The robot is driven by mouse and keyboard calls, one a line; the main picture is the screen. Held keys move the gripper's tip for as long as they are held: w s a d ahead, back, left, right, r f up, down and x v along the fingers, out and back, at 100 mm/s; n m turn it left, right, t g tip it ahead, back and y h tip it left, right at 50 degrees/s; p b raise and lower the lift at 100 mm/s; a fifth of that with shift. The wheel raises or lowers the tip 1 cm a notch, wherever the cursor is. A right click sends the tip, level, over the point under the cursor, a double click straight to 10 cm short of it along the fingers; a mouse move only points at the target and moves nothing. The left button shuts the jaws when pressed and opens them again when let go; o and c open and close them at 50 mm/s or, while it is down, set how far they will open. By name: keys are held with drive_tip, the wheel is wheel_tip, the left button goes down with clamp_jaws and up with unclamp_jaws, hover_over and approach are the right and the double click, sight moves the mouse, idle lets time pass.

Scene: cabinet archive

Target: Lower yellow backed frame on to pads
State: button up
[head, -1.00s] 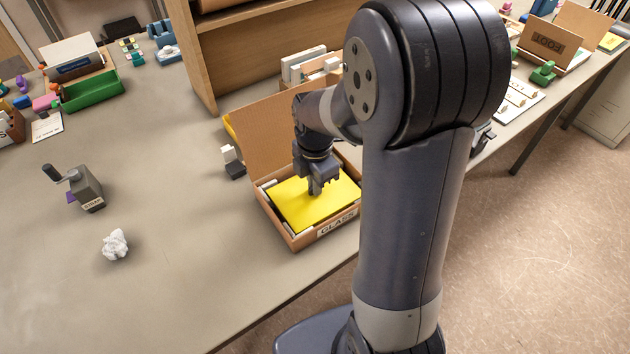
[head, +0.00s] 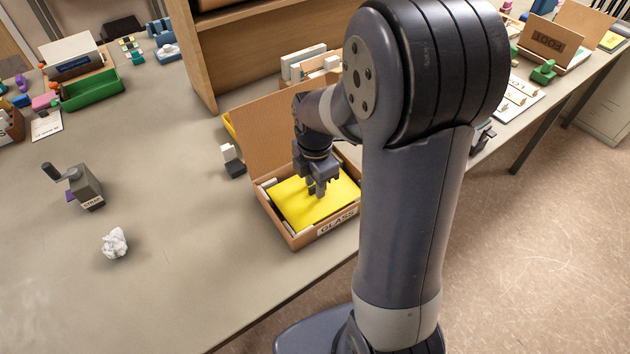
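The yellow backed frame (head: 299,204) lies flat, yellow side up, inside the open cardboard box labelled GLASS (head: 303,241). White pads (head: 267,184) show at the box's edges around the frame; any pads under it are hidden. My gripper (head: 318,191) points down over the frame's middle, its fingertips at or just above the yellow surface. I cannot tell whether the fingers touch the frame or hold some part of it. The frame's right edge is partly hidden by my arm.
The box lid (head: 270,130) stands open behind. A small black and white block (head: 232,160) is left of the box. A grey stamp device (head: 82,187) and crumpled paper (head: 114,243) lie farther left. The table's front left is clear. A wooden shelf (head: 204,60) stands behind.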

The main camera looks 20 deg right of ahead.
drive_tip(key=shift+r+p, duration=2.85)
drive_tip(key=shift+r, duration=0.7)
wheel_tip(320, 180, up, 11)
drive_tip(key=b, duration=0.1)
drive_tip(key=shift+f, duration=0.15)
wheel_tip(320, 180, down, 13)
drive_tip(key=shift+r+b, duration=0.1)
drive_tip(key=shift+b, duration=0.3)
drive_tip(key=shift+f+b, duration=0.55)
drive_tip(key=shift+f, duration=0.2)
